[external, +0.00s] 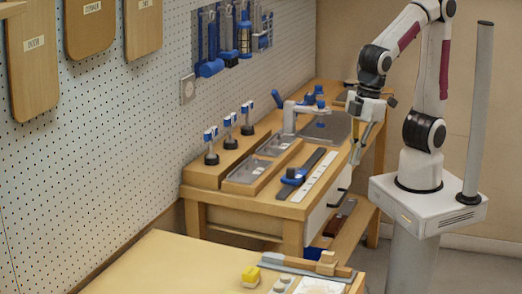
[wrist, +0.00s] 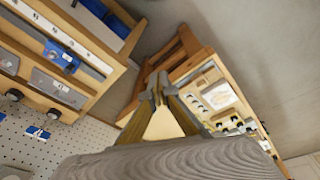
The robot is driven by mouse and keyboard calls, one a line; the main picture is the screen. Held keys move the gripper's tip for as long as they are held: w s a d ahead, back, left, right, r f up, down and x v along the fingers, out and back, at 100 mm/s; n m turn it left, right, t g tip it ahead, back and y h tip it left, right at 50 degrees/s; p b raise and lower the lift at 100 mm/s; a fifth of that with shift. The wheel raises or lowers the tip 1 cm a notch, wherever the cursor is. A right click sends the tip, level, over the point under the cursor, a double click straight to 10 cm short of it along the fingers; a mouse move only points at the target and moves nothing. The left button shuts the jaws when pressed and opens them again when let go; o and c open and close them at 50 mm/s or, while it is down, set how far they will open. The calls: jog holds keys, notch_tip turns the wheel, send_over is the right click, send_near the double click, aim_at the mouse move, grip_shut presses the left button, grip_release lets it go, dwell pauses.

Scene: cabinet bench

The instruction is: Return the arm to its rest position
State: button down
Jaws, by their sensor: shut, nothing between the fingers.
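My arm stands on a white pedestal at the right of the external view, bent over at the elbow. My gripper (external: 357,156) hangs downward near the bench's right side, in front of the grey plate. In the wrist view the fingers of my gripper (wrist: 158,92) lean together and meet at their tips, with nothing between them. The gap from the fingertips to the bench is hard to judge.
The wooden bench (external: 213,196) carries a clamp (external: 290,118), trays, a blue-handled slider (external: 294,177) and small blue-topped stands. An open drawer or shelf (external: 340,217) is below. A second table (external: 190,262) is in front. A grey post (external: 480,110) stands beside my arm.

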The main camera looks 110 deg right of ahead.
jog(key=s+d+r+m+t, duration=0.2)
jog(key=s+d+r+t, duration=0.1)
jog(key=s+d+r, duration=0.2)
jog(key=s+d, duration=0.2)
jog(key=d, duration=0.1)
jog(key=shift+s+r+m+t, duration=0.3)
jog(key=shift+s+r, duration=0.05)
